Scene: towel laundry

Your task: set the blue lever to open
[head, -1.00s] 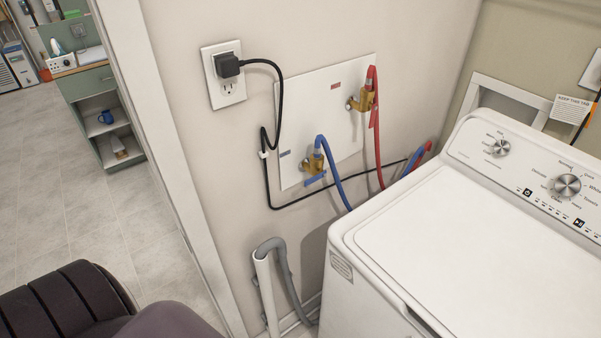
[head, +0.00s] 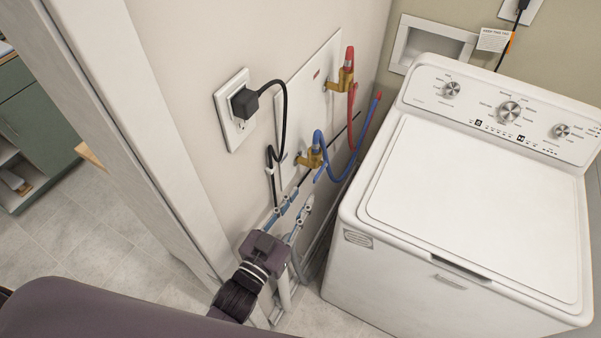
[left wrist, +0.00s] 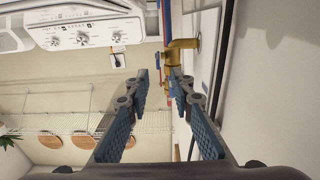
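The blue lever (head: 319,173) sits just below a brass valve (head: 311,158) on the white wall panel, with a blue hose looping above it. The lever looks small and slanted. My left gripper (head: 297,202) is below and in front of that valve in the head view, apart from the lever, its fingers spread with nothing between them. In the left wrist view my left gripper (left wrist: 162,78) is open, and a brass valve (left wrist: 183,44) shows beyond the right fingertip. I cannot make out the lever clearly there. My right gripper is not in view.
A red-topped valve (head: 346,80) sits higher on the panel. An outlet with a black plug (head: 243,103) is to the left. The washer (head: 470,200) stands close on the right. A door frame (head: 130,130) is on the left. Grey drain pipes stand below my gripper.

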